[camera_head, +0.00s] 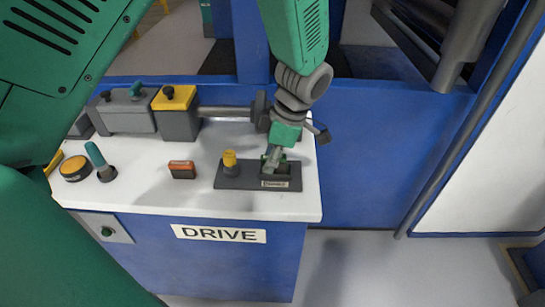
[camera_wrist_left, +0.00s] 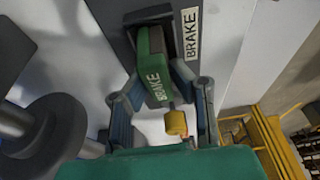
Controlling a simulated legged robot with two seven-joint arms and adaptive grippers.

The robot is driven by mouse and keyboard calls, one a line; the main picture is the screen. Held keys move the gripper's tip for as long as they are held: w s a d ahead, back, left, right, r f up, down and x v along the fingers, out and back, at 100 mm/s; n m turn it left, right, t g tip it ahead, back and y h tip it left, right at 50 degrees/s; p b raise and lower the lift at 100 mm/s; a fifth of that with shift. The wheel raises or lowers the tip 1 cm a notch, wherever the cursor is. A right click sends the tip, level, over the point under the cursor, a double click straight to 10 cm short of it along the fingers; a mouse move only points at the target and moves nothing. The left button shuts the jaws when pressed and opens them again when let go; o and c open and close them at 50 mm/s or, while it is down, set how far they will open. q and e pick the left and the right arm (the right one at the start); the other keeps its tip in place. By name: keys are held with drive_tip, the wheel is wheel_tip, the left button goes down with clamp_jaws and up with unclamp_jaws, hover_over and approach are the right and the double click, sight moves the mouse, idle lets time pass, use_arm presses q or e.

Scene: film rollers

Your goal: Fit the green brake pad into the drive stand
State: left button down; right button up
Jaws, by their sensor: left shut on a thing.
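My left gripper (camera_head: 273,157) comes down over the right end of the dark drive stand plate (camera_head: 228,182) on the white table. In the left wrist view its two fingers (camera_wrist_left: 158,80) are shut on the green brake pad (camera_wrist_left: 154,82), which carries the word BRAKE. The pad's far end is at the grey socket (camera_wrist_left: 148,13) beside the plate's BRAKE label (camera_wrist_left: 191,33). I cannot tell how deep the pad sits in the socket. In the head view the fingers mostly hide the pad. My right gripper is not in view.
A yellow knob (camera_head: 230,158) stands on the plate left of the socket. An orange block (camera_head: 182,169), a teal-handled tool (camera_head: 98,158) and a yellow disc (camera_head: 74,168) are farther left. A grey roller shaft (camera_head: 225,112) runs behind. The table's right edge is close to the plate.

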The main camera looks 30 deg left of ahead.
use_arm(q)
drive_tip(key=shift+d, duration=0.25)
drive_tip(key=shift+a, duration=0.1)
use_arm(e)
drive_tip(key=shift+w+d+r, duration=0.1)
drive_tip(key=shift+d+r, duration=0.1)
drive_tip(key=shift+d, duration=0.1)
use_arm(q)
drive_tip(key=shift+p, duration=0.35)
drive_tip(key=shift+s+d+f, duration=0.2)
drive_tip(key=shift+s+f, duration=0.1)
drive_tip(key=shift+f, duration=0.05)
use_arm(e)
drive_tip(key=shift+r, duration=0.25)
use_arm(q)
drive_tip(key=c, duration=1.3)
unclamp_jaws()
drive_tip(key=shift+c, duration=0.2)
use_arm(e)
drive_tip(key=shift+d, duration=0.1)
use_arm(q)
drive_tip(key=shift+w+r, duration=0.15)
drive_tip(key=shift+w, duration=0.1)
